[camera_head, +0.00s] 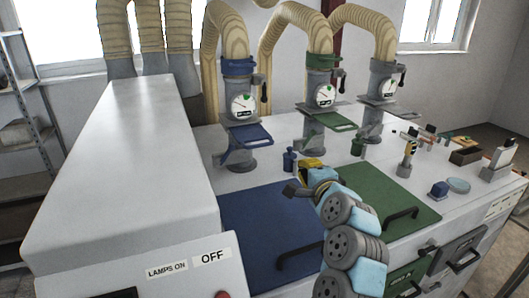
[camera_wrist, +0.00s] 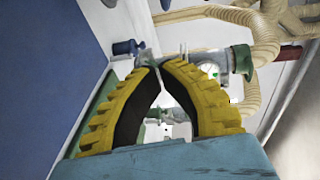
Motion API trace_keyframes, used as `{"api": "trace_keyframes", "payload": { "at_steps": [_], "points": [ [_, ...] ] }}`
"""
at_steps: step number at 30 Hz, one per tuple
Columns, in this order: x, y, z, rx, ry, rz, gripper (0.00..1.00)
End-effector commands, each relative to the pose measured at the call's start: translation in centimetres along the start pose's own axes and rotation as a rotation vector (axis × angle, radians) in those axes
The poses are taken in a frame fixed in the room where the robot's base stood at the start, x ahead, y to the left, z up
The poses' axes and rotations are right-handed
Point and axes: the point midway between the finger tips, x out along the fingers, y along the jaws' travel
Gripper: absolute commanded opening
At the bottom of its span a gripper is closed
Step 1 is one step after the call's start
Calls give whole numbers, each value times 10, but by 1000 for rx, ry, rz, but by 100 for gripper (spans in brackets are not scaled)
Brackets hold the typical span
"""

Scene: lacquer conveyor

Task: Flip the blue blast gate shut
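The blue blast gate (camera_head: 249,134) is a flat blue plate sticking out forward from the left grey duct, below its round gauge (camera_head: 243,103). A blue collar (camera_head: 238,66) tops the same duct. My gripper (camera_head: 306,163), with yellow ribbed fingers, is to the right of the gate and nearer the camera, apart from it, above the bench. In the wrist view the fingertips (camera_wrist: 158,68) curve together almost to touching, with nothing seen held. I cannot make out the blue gate in the wrist view.
A green gate (camera_head: 333,121) and a grey gate stand to the right. Blue (camera_head: 262,220) and green (camera_head: 385,197) lids with black handles cover the front. A white housing (camera_head: 130,165) bounds the left.

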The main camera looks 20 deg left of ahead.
Motion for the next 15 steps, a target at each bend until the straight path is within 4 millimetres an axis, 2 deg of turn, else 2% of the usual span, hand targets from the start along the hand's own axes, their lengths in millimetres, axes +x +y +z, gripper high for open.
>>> {"api": "trace_keyframes", "payload": {
  "at_steps": [3, 6, 9, 15],
  "points": [
    [0, -12, 27, 11, -81, 23, 0],
    [-2, -17, 40, 16, -119, 37, 0],
    [-2, -19, 46, 19, -139, 46, 0],
    [-2, -19, 47, 20, -142, 48, 0]
  ]
}}
